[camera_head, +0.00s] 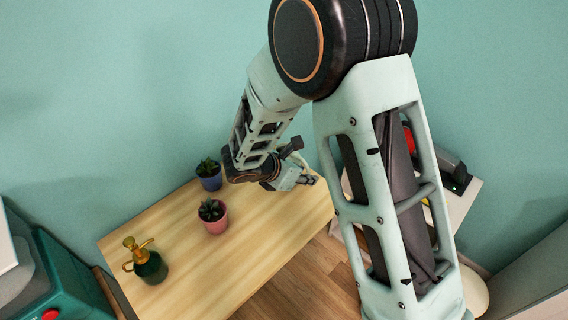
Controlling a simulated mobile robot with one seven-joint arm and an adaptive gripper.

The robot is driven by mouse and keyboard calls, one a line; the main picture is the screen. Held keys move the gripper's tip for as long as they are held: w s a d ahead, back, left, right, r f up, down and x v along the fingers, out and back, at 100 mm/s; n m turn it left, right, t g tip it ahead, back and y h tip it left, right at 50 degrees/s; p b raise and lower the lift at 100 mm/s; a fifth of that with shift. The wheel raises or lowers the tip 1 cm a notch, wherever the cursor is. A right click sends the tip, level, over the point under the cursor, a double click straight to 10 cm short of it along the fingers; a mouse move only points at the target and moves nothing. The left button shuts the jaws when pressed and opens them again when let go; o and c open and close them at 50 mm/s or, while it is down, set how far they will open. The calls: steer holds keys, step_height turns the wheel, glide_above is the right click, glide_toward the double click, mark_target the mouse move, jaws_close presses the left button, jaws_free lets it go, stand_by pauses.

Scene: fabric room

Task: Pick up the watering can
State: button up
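A small dark green vessel (151,268) with a brass-coloured top, a loop handle and a short spout stands upright at the left front of the wooden table. It could be the watering can or a plant mister; I cannot tell which. My gripper (308,180) is low over the far right end of the table, well apart from the green vessel. A thin pale curved piece (299,158) shows just behind my gripper; what it belongs to is hidden. The fingers are too small to show whether they are open or shut.
On the wooden table (195,290), a plant in a blue pot (210,181) and one in a pink pot (215,222) stand between my gripper and the green vessel. A white surface (463,204) with a dark device is at right, partly behind my arm. The table's front is clear.

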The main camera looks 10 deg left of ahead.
jaws_close()
steer(key=shift+r, duration=0.2)
stand_by(0.6)
